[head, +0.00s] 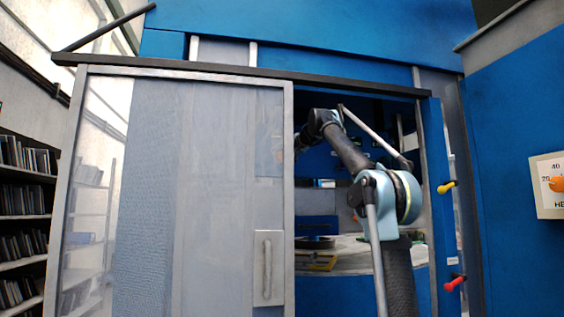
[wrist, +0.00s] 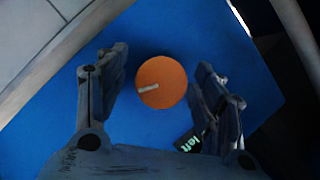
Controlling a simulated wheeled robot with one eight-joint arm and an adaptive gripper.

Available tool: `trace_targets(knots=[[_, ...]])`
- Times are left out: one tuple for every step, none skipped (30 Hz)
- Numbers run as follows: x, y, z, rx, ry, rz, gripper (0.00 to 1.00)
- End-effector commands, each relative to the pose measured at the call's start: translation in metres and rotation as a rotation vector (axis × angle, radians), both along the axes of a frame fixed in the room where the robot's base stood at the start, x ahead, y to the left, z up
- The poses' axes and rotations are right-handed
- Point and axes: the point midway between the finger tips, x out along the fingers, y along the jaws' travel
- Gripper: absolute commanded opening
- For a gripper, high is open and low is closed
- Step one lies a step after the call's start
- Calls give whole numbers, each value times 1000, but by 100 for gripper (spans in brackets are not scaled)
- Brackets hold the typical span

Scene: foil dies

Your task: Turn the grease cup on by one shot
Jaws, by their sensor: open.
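In the wrist view an orange round cap (wrist: 172,90), which looks like the grease cup's, has a short pale mark on its face, pointing left and slightly down. It sits against a blue surface. My gripper (wrist: 161,62) is open, with one finger left of the cap and one right, and gaps show on both sides. I cannot tell how far the cap lies beyond the fingertips. A dark label reading "left" (wrist: 188,141) in green lies below right of the cap, partly behind the right finger. In the head view my arm reaches through the opening and my gripper is hidden.
A grey sliding door (head: 228,190) with a handle (head: 268,268) covers the opening's left side. Yellow (head: 446,187) and red (head: 455,284) knobs stick out from the right post. A white dial panel (head: 550,205) with an orange pointer is at far right.

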Motion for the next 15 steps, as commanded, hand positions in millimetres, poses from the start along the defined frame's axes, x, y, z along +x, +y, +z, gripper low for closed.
trace_targets(knots=[[2,1,-1,0,0,0,62],[2,2,-1,-1,-1,0,62],[3,2,-1,-1,-1,0,62],[3,2,-1,-1,-1,0,62],[3,3,-1,-1,-1,0,62],[3,3,-1,-1,-1,0,62],[3,3,-1,-1,-1,0,62],[3,2,-1,-1,-1,0,62],[3,2,-1,-1,-1,0,62],[3,2,-1,-1,-1,0,62],[3,2,-1,-1,-1,0,60],[3,2,-1,-1,-1,0,51],[3,2,-1,-1,-1,0,44],[3,2,-1,-1,-1,0,37],[3,2,-1,0,0,0,28]])
